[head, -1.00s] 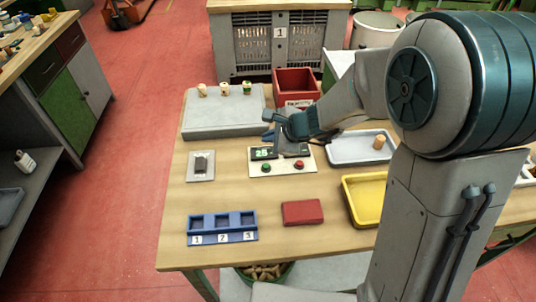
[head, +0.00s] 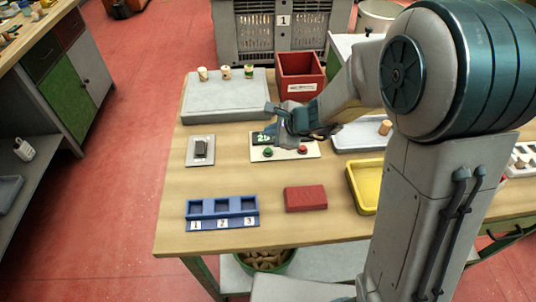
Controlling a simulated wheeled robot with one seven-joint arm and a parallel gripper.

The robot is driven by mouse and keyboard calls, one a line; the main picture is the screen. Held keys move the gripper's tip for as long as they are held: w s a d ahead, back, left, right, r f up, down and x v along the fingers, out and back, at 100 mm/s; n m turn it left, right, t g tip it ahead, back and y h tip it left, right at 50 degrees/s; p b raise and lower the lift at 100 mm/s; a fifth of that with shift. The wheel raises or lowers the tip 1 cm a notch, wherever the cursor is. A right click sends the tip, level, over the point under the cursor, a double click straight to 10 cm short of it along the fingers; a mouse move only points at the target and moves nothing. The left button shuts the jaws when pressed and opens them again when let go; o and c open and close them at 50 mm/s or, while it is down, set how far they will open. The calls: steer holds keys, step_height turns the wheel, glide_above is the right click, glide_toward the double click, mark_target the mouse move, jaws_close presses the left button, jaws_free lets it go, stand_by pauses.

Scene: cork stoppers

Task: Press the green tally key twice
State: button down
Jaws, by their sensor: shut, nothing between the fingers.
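The tally counter (head: 257,155) is a pale plate on the wooden table with a small dark display, partly covered by my gripper. Its green key (head: 269,153) is at the front left of the plate and its red key (head: 303,149) is to the right. My gripper (head: 270,125) is shut and empty. In the picture it is just above and behind the green key; whether it touches the key cannot be told. The display shows green digits, partly hidden.
A grey block (head: 222,104) with several stoppers on it and a red bin (head: 299,76) stand behind. A switch plate (head: 201,151), blue numbered tray (head: 222,222), red block (head: 305,198) and yellow tray (head: 366,190) lie around.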

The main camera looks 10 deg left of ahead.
steer(key=shift+f+b, duration=1.75)
steer(key=shift+f, duration=0.5)
steer(key=shift+f, duration=0.1)
steer(key=shift+f+b, duration=0.3)
steer(key=shift+b, duration=0.3)
steer(key=shift+f+b, duration=0.45)
steer(key=shift+b, duration=0.1)
stand_by(0.6)
stand_by(0.3)
steer(key=shift+r+p, duration=0.65)
steer(key=shift+r, duration=0.25)
step_height(320, 180, up, 5)
steer(key=p, duration=0.4)
